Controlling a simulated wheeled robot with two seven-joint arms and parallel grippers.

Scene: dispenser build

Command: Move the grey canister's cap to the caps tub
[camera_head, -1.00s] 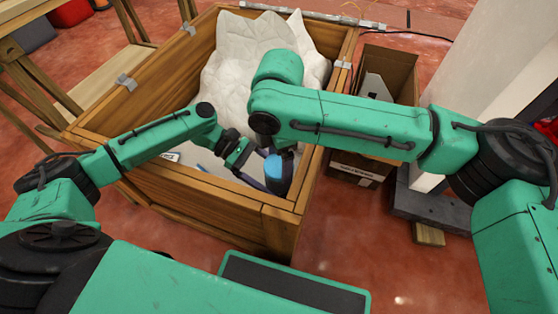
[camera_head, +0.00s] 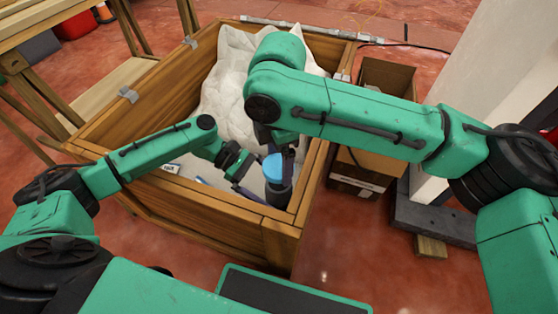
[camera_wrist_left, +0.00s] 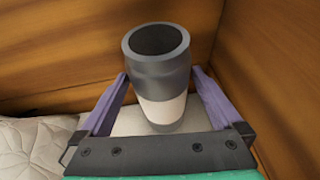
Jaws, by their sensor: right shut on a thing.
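The grey canister (camera_head: 279,195) stands near the front right corner inside the wooden crate. In the left wrist view the grey canister (camera_wrist_left: 160,80) has an open, dark mouth and a pale band. My left gripper (camera_wrist_left: 160,78) has its purple fingers on either side of it, tips close to its sides; contact is unclear. A light blue cap (camera_head: 273,166) shows just above the canister in the head view, at my right gripper (camera_head: 283,146). My right gripper is shut on it, its fingertips mostly hidden behind its wrist. I cannot pick out the caps tub.
The wooden crate (camera_head: 232,216) has high walls around the canister. Crumpled white padding (camera_head: 225,90) fills its back. A small labelled item (camera_head: 171,168) lies left inside it. A cardboard box (camera_head: 372,160) stands to the right, beside a pale pillar (camera_head: 470,75).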

